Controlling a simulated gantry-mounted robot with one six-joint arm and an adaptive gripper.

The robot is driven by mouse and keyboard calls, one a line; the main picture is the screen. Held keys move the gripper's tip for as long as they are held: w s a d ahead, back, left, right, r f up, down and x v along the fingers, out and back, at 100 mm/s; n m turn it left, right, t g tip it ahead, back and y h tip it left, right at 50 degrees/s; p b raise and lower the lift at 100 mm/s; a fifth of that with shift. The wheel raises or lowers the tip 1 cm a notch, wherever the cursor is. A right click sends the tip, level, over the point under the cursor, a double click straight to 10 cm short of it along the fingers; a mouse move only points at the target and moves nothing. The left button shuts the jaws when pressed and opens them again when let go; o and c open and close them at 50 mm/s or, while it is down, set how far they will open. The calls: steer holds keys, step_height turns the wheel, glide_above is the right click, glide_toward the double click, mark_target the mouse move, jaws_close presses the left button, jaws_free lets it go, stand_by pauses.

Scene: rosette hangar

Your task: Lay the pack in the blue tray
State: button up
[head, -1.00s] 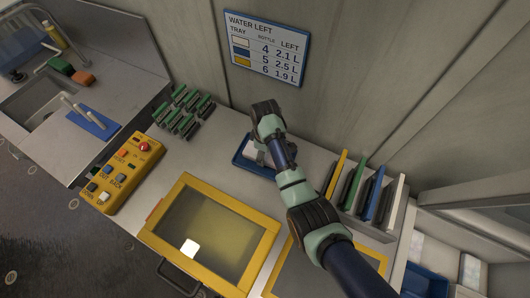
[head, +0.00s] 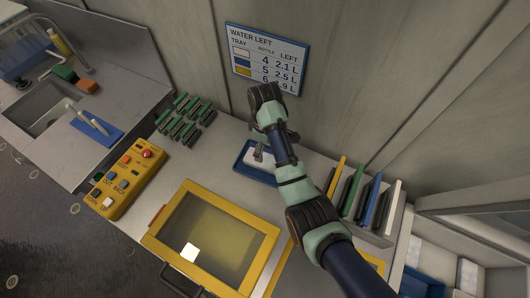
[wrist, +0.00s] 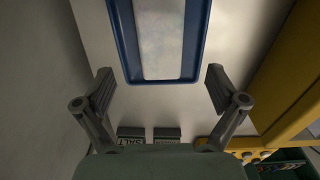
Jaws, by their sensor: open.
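The blue tray (head: 242,168) stands on the pale counter by the back wall. The pack (head: 268,161), whitish and flat, lies inside it, partly hidden by my gripper in the head view. In the wrist view the pack (wrist: 160,40) lies lengthwise between the side walls of the tray (wrist: 121,45); their far ends are cut off by the frame. My gripper (head: 260,152) is above the tray. In the wrist view my gripper (wrist: 158,82) is open, its fingers spread wider than the tray, with nothing between the tips.
A yellow-framed glass panel (head: 187,190) is in front of the tray. A rack with coloured dividers (head: 370,205) stands right. Several green-and-black clips (head: 185,120) and a yellow button box (head: 125,180) are left.

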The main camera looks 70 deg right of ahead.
step_height(320, 180, up, 2)
steer(key=shift+r+p, duration=0.25)
steer(key=shift+p, duration=0.05)
steer(key=w+a+r+t+h, duration=0.1)
steer(key=w+a+t, duration=0.1)
steer(key=w+a, duration=0.2)
steer(key=w+a+r+t, duration=0.1)
steer(key=w+a, duration=0.3)
steer(key=a, duration=0.5)
steer(key=w+a+r+t+h, duration=0.1)
steer(key=w+a+r+t, duration=0.1)
steer(key=w+a, duration=0.2)
steer(key=shift+w+a+r+n+t+h, duration=0.15)
steer(key=shift+a, duration=0.65)
steer(key=shift+w+a+r+n+t+h, duration=0.1)
steer(key=shift+a+r+n+t+h, duration=0.05)
steer(key=shift+a, duration=0.6)
steer(key=s+a+r+t+y, duration=0.1)
steer(key=a+r+t, duration=0.1)
steer(key=a+r, duration=0.2)
steer(key=s+a+r+t, duration=0.2)
steer(key=a+r, duration=0.2)
steer(key=a, duration=0.6)
steer(key=s+a+r+t+y, duration=0.1)
steer(key=a+r+t, duration=0.2)
steer(key=a, duration=0.4)
steer(key=shift+s+r+y, duration=0.3)
steer(key=shift+r, duration=0.35)
